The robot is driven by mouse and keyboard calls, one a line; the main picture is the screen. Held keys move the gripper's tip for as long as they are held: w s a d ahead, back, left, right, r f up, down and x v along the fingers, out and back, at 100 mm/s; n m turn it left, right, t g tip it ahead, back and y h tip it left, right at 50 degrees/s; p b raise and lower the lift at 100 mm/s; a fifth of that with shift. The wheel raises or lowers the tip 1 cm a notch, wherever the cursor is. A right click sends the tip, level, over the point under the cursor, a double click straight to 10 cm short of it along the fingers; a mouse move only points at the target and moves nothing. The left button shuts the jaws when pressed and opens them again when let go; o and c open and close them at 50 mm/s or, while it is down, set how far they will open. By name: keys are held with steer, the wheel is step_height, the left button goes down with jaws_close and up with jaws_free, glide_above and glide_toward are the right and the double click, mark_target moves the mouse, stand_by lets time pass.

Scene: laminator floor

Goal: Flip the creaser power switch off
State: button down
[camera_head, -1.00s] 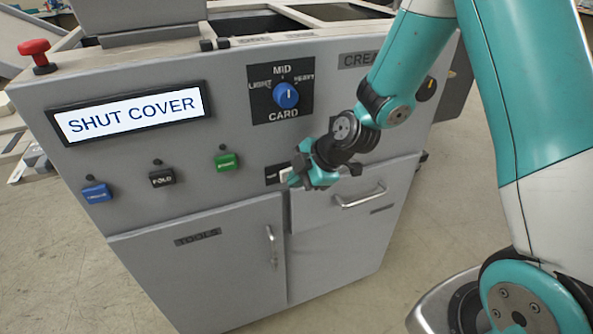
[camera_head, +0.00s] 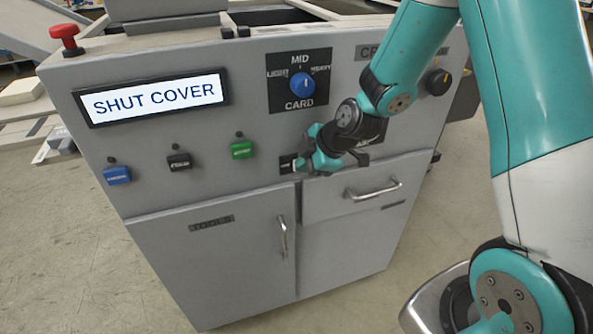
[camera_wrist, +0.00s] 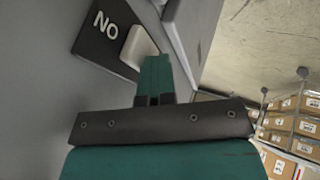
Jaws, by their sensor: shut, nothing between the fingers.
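The power switch is a white rocker (camera_wrist: 139,47) on a dark plate (camera_wrist: 103,35) with light lettering that reads "NO" in the wrist view. In the head view the plate (camera_head: 286,164) shows just left of my gripper, on the grey machine front above the cabinet door; the rocker is mostly hidden there. My gripper (camera_head: 308,160) is shut and empty. In the wrist view its narrow teal fingertips (camera_wrist: 156,66) are right at the rocker's lower edge; I cannot tell whether they touch it.
A handled drawer (camera_head: 365,190) sits just below the gripper. Green (camera_head: 242,149), black (camera_head: 180,161) and blue (camera_head: 117,175) buttons are to the left, a blue dial (camera_head: 302,86) above. The display (camera_head: 153,97) reads "SHUT COVER". Open floor lies in front.

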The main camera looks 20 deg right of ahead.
steer(key=shift+w+a+r, duration=0.15)
steer(key=shift+w+a, duration=0.1)
steer(key=shift+w, duration=0.1)
steer(key=shift+d+b, duration=0.15)
steer(key=shift+b, duration=0.15)
steer(key=s+d+r+b, duration=0.1)
steer(key=s+d+r, duration=0.3)
steer(key=s+r, duration=0.3)
steer(key=s, duration=0.2)
steer(key=shift+s+d+r, duration=0.2)
steer(key=shift+s+r, duration=0.1)
steer(key=shift+r, duration=0.05)
stand_by(0.3)
steer(key=p, duration=0.8)
steer(key=n+p, duration=0.1)
steer(key=p, duration=0.7)
steer(key=shift+d+f+g+y, duration=0.25)
steer(key=shift+d+g+y, duration=0.05)
steer(key=shift+d, duration=0.05)
